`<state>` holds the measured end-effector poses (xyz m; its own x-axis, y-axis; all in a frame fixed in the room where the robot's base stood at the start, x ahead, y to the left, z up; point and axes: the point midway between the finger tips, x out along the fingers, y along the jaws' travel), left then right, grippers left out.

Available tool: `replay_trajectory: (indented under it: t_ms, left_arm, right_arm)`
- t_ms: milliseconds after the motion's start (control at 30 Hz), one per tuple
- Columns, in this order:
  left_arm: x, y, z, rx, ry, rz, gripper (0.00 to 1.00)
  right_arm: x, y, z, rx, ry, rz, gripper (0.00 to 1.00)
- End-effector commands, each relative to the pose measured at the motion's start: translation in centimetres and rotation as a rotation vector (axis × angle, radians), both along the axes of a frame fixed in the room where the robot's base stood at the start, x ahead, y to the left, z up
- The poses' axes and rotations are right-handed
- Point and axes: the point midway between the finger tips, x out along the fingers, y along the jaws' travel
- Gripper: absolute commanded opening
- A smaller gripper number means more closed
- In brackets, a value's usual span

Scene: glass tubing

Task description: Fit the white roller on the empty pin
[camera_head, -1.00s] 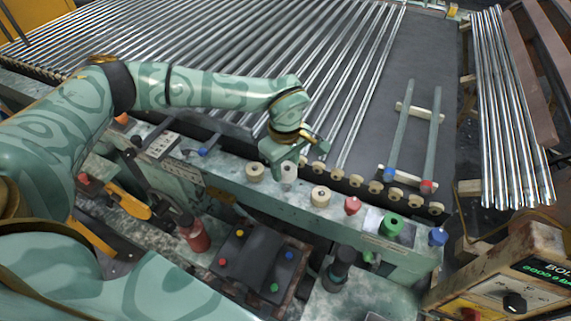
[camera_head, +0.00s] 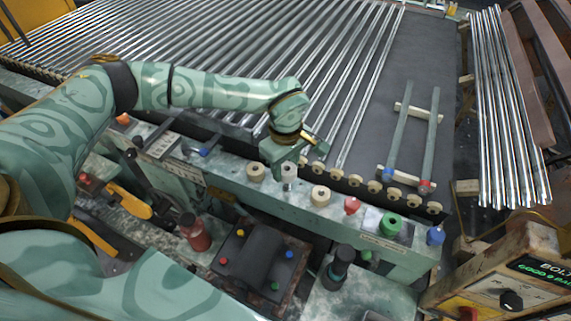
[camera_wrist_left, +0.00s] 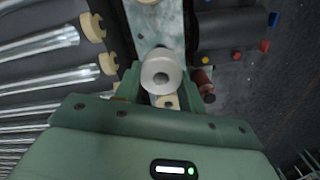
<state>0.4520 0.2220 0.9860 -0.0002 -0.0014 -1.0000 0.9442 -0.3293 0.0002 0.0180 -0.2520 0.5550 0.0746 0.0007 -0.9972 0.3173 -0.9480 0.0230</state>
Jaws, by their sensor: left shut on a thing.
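My left gripper (camera_head: 286,163) is shut on the white roller (camera_head: 289,170), above the front rail between two cream rollers. In the left wrist view the white roller (camera_wrist_left: 161,76) sits between the two fingers, with its round end and centre hole facing the camera. In the head view a short metallic piece, which looks like the empty pin (camera_head: 289,186), shows just below the roller. I cannot tell whether the roller touches it or is around it. My right gripper is not in view.
Cream rollers stand on the rail to the left (camera_head: 256,172) and right (camera_head: 320,196) of the held one. Glass tubes (camera_head: 300,60) lie behind the rail.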

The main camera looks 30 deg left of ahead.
Motion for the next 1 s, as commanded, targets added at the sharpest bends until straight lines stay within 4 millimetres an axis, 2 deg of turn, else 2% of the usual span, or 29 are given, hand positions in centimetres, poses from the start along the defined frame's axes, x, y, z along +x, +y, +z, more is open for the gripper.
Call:
replay_trajectory:
  t_ms: [1000]
  left_arm:
    - [0.0, 0.0, -2.0, 0.0, 0.0, 0.0, 0.18]
  right_arm:
    - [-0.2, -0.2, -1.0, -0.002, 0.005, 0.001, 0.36]
